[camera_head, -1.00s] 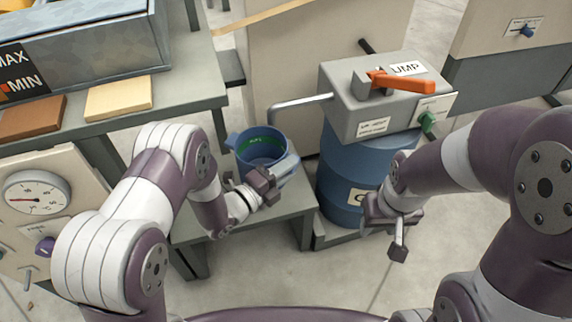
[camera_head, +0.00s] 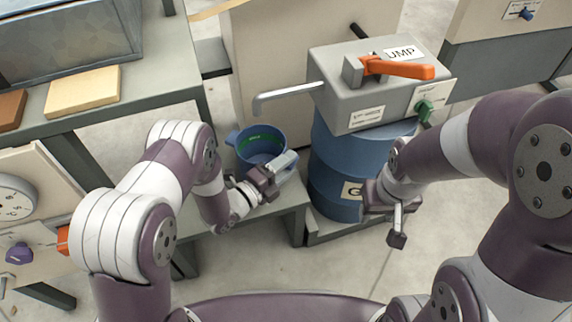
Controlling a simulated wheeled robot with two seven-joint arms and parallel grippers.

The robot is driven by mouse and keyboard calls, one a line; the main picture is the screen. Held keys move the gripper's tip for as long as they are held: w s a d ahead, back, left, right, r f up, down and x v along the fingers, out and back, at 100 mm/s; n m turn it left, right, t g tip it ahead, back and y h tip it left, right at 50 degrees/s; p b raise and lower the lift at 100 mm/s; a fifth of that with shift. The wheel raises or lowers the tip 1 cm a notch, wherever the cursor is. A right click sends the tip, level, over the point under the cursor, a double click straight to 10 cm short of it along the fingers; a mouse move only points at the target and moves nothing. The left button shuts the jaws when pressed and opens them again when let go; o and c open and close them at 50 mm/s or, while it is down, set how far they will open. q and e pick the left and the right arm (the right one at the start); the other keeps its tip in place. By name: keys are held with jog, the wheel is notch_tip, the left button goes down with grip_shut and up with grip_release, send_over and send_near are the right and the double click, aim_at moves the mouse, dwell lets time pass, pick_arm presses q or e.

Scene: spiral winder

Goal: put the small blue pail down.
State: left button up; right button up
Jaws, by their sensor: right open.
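The small blue pail (camera_head: 248,158), with a green band inside, is upright at the middle of the head view. My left gripper (camera_head: 284,168) is at the pail's near right side and looks shut on it; the exact contact is partly hidden. The pail is over or at the low grey stand (camera_head: 284,198); I cannot tell whether its base touches, as my gripper and arm cover that part. My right gripper (camera_head: 388,224) is open and empty, in front of the blue drum.
The blue drum (camera_head: 330,170) carries a grey pump box (camera_head: 338,92) with an orange lever (camera_head: 398,69). A workbench (camera_head: 165,98) with blocks and a metal bin is at left. Open floor (camera_head: 285,265) lies in front.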

pick_arm(q)
jog(key=shift+r, duration=0.2)
jog(key=p+v, duration=0.2)
jog(key=v, duration=1)
jog(key=shift+p, duration=0.3)
